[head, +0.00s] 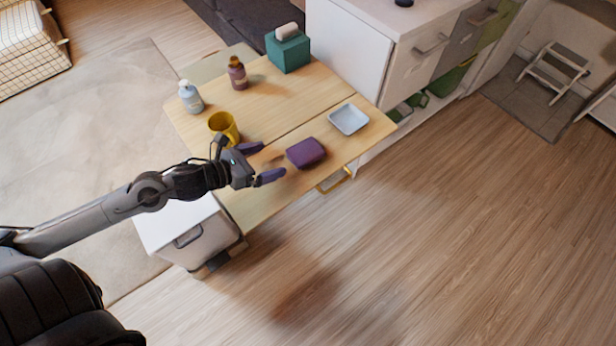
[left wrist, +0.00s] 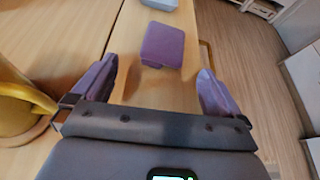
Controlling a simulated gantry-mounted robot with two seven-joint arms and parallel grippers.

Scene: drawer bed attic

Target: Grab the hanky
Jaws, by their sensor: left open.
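The hanky (head: 306,153) is a small purple folded cloth lying flat near the front edge of the wooden table. It also shows in the left wrist view (left wrist: 162,45), ahead of the fingers and roughly centred between them. My left gripper (head: 262,162) is open and empty over the table, with its purple fingertips pointing at the hanky from the left. In the left wrist view the two fingers (left wrist: 156,75) are spread wider than the hanky, which lies beyond their tips. My right gripper is not in view.
A yellow mug (head: 224,127) stands just behind my left gripper. A pale tray (head: 348,119) lies right of the hanky. A pump bottle (head: 190,97), a brown bottle (head: 237,74) and a teal tissue box (head: 288,50) stand farther back on the table (head: 265,103).

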